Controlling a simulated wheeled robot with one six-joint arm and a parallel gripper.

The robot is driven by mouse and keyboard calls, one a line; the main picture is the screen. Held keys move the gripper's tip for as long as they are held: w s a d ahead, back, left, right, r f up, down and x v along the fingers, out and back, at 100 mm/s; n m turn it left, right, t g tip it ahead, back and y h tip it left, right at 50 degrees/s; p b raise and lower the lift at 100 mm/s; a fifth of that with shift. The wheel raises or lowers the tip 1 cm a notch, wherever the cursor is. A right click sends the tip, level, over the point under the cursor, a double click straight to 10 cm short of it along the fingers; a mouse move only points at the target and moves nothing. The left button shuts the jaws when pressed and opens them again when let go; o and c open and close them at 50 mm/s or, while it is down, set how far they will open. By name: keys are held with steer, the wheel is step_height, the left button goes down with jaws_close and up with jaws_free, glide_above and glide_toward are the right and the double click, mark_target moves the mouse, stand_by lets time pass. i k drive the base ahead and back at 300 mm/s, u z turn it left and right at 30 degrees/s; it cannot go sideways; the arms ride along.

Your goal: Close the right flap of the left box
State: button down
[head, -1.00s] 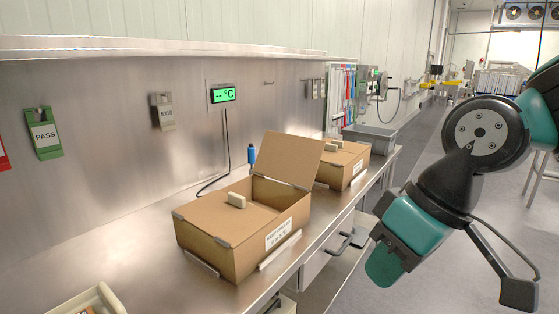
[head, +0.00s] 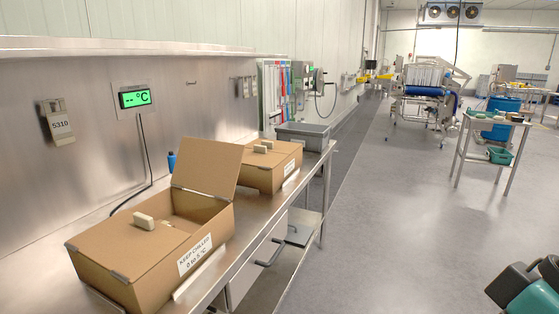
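The left box (head: 150,265) is a brown cardboard box on the steel bench, in the front left of the head view. Its right flap (head: 206,165) stands up, leaning slightly back, over an opening on the right side. Its left flap (head: 115,245) lies flat, with a pale block handle (head: 144,221) on it. A white label (head: 195,255) is on the front side. My gripper is not in view. Only a teal and dark piece of my arm shows at the lower right corner, well apart from the box.
A second box (head: 268,167) with pale blocks on top stands behind the raised flap. A grey bin (head: 303,136) is beyond it. A blue bottle (head: 171,162) stands at the wall. The floor (head: 390,220) right of the bench is clear, with a trolley (head: 488,150) farther off.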

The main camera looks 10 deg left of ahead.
mark_target(211, 168)
steer(key=z, duration=0.3)
steer(key=i, duration=3.9)
steer(key=u, duration=3.9)
